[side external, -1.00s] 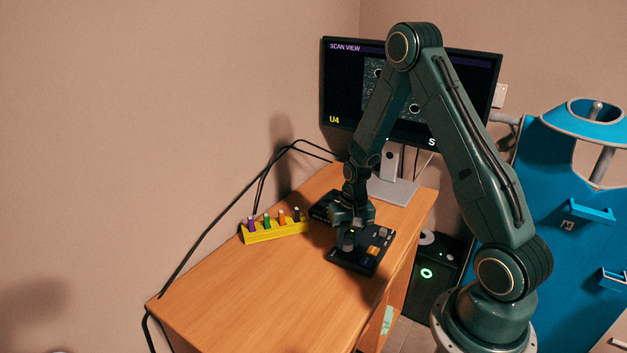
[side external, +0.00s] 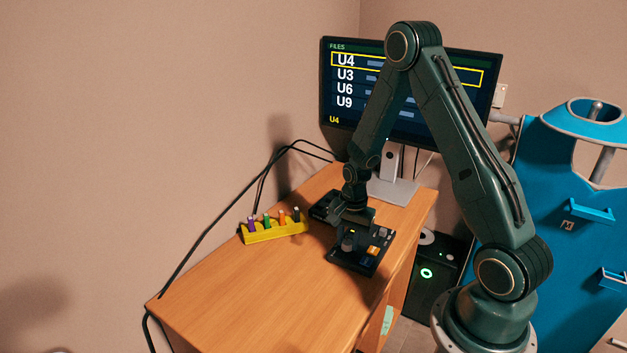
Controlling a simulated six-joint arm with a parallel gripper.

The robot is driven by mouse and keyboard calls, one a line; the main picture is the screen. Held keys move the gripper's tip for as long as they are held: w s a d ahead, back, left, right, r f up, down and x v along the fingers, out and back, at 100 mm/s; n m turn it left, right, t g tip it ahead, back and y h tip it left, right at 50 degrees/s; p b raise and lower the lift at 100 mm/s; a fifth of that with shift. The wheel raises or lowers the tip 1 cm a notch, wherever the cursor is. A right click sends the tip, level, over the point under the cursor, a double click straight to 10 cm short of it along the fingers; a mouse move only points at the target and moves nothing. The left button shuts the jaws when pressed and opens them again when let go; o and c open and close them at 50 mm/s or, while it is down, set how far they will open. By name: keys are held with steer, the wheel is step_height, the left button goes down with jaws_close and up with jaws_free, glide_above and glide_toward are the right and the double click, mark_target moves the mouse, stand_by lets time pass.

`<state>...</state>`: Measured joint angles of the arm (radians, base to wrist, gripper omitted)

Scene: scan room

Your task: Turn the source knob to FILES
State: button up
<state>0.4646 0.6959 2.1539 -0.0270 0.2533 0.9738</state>
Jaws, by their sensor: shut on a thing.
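The source knob (side external: 348,242) is a dark round knob on the black control panel (side external: 342,264), which lies on the wooden desk. My gripper (side external: 350,232) points down over the panel and is shut on the knob. The fingers partly hide the knob, and its pointer cannot be made out. The monitor (side external: 345,115) behind shows a green FILES heading and a list of U4, U3, U6 and U9, with U4 framed in yellow. My arm covers the middle of the screen.
A yellow holder (side external: 275,232) with several coloured sticks stands left of the panel. A black box (side external: 322,208) lies behind the panel. Black cables (side external: 215,222) run along the desk's left edge. The front left of the desk (side external: 235,305) is clear.

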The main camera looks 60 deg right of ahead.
mark_target(349, 244)
stand_by(0.3)
steer(key=o, duration=1)
steer(key=shift+r, duration=0.15)
steer(key=r, duration=1.3)
steer(key=shift+s+r, duration=0.3)
steer(key=shift+s, duration=0.05)
steer(key=s+a+r+n+t, duration=0.2)
steer(key=s+a+r+n, duration=0.3)
steer(key=a+r+n, duration=0.6)
steer(key=s+a+r+n+t, duration=0.1)
steer(key=s+a+r, duration=0.1)
steer(key=s, duration=0.1)
steer(key=s+a+r+n+t, duration=0.1)
steer(key=s+r+n, duration=0.1)
steer(key=s, duration=0.2)
steer(key=s+a+r+n+t, duration=0.1)
steer(key=s+a+r+n, duration=0.1)
steer(key=s, duration=0.2)
steer(key=shift+a+r, duration=0.2)
steer(key=shift+a, duration=0.1)
